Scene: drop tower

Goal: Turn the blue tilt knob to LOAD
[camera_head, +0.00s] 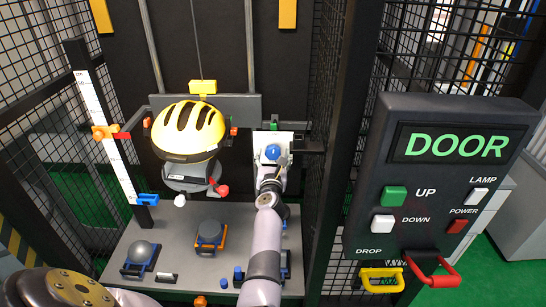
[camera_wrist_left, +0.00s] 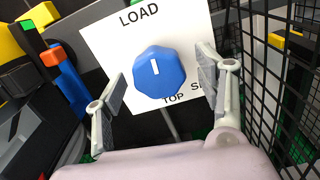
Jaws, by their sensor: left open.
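The blue tilt knob (camera_wrist_left: 158,76) sits on a white plate (camera_wrist_left: 105,55) with LOAD printed at its top and TOP and a partly hidden label below. A short white mark on the knob points up in the left wrist view, roughly toward LOAD. The knob (camera_head: 272,152) also shows in the head view, on the right of the tower. My left gripper (camera_wrist_left: 161,80) is open, with one finger on each side of the knob; contact is not visible. It reaches up from below in the head view (camera_head: 271,167). My right gripper is not in view.
A yellow helmet (camera_head: 188,130) hangs on a carriage left of the knob. A control panel (camera_head: 445,180) reading DOOR stands at the right. Black mesh (camera_wrist_left: 285,70) runs close to the gripper's right. Several small parts lie on the grey base (camera_head: 185,225).

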